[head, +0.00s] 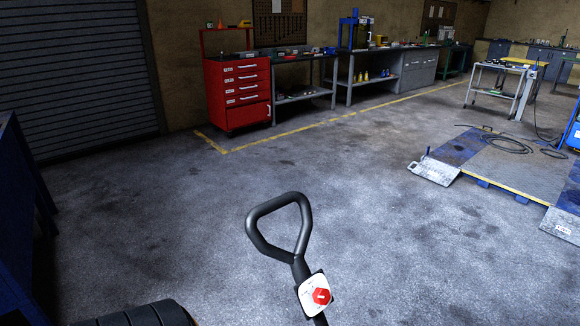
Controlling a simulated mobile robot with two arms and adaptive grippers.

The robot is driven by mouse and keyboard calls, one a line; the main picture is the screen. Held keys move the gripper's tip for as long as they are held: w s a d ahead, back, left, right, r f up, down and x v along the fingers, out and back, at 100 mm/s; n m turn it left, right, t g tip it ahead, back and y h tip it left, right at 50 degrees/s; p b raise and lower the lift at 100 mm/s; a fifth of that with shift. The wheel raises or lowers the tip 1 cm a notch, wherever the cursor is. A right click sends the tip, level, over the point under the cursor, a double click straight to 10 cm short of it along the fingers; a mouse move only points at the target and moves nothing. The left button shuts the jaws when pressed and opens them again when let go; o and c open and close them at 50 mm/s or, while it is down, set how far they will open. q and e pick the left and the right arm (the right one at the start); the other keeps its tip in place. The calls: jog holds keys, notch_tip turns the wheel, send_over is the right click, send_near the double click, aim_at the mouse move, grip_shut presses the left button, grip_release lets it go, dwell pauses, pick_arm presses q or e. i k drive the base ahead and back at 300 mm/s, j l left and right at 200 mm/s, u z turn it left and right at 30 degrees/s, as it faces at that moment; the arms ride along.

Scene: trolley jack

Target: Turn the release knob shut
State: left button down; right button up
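The release knob (321,296) is red with a white mark on its face. It sits on a white plate (308,284) on the jack's black handle shaft, at the bottom middle of the head view. The handle's looped black grip (251,226) rises above it, tilted up to the left. The rest of the jack is below the picture's edge. Neither of my grippers shows, and nothing touches the knob or the handle. I cannot tell from this view how far the knob is turned.
A black tyre (150,314) lies at the bottom left. A dark blue structure (20,215) stands at the left edge. A red tool cabinet (238,95) and workbenches line the back wall. A low platform (510,165) is at the right. The grey floor around the handle is clear.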

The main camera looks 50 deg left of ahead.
aim_at(320, 296)
jog(key=u, duration=1.8)
